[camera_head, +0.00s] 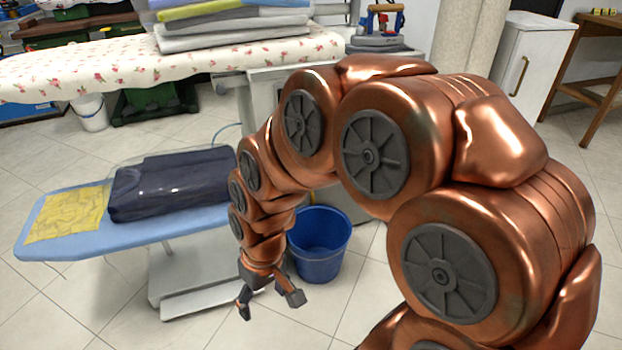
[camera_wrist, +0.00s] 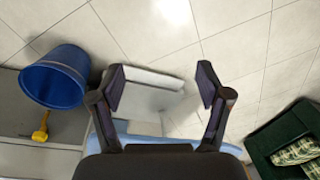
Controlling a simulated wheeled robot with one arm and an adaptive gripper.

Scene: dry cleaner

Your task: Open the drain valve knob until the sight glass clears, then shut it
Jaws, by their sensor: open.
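My gripper (camera_head: 270,302) hangs low in the head view, in front of the ironing board and left of the blue bucket. In the wrist view my gripper (camera_wrist: 161,82) has its two fingers spread wide with nothing between them. A yellow knob-like part (camera_wrist: 41,130) shows at the left of the wrist view, against a grey machine surface and next to the blue bucket (camera_wrist: 55,77). It is apart from my fingers, and I cannot tell for sure that it is the drain valve knob. I cannot make out the sight glass in either view.
The blue bucket also stands on the floor in the head view (camera_head: 319,250). A blue ironing board (camera_head: 135,233) with a dark bundle (camera_head: 172,184) and yellow cloth (camera_head: 66,213) is at left. A green crate (camera_wrist: 261,148) is at right in the wrist view. Tiled floor is open in front.

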